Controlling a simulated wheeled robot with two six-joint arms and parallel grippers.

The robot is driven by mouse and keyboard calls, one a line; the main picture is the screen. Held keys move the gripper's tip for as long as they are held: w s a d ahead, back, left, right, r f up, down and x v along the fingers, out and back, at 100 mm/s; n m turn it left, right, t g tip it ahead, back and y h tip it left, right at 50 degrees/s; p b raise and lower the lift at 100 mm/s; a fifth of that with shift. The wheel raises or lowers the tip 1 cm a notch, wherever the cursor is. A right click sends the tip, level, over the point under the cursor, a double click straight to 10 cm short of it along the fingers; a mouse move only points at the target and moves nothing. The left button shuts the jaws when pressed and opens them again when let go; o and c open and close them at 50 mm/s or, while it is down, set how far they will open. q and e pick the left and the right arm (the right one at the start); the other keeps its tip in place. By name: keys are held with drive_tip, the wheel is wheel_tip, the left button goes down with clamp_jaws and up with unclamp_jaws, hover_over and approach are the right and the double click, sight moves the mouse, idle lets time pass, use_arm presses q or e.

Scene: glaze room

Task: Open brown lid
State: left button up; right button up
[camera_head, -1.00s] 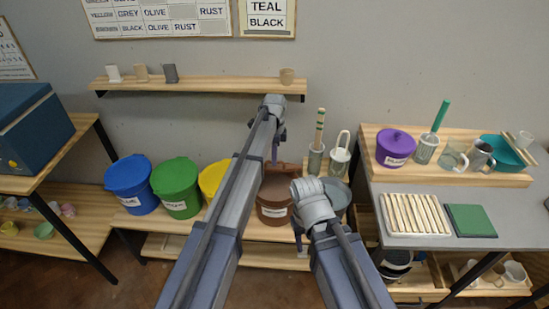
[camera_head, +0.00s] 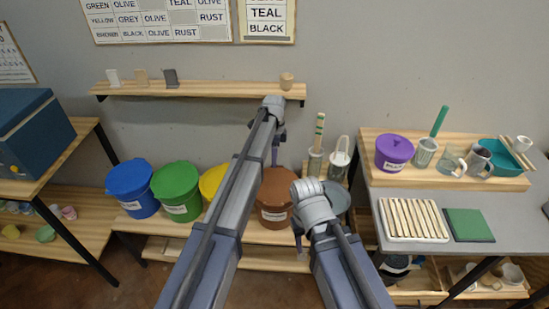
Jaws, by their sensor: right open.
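The brown bucket (camera_head: 284,219) stands on the low bench between my two arms, with a white label on its front. Its brown lid (camera_head: 279,184) looks down over the top, partly hidden by my arms. My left gripper (camera_head: 275,160) points down at the back edge of the lid; whether it touches the lid or is shut cannot be told. My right gripper (camera_head: 299,246) is open and points down in front of the bucket's right side, apart from the lid.
Blue (camera_head: 131,190), green (camera_head: 177,194) and yellow (camera_head: 211,179) buckets stand to the left. A grey bucket (camera_head: 338,198) is partly hidden behind my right gripper. Brush jars (camera_head: 316,163) stand behind it. A wall shelf (camera_head: 220,91) is above; a grey table (camera_head: 400,253) is at right.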

wheel_tip(320, 180, up, 6)
drive_tip(key=p, duration=0.5)
drive_tip(key=shift+f, duration=0.1)
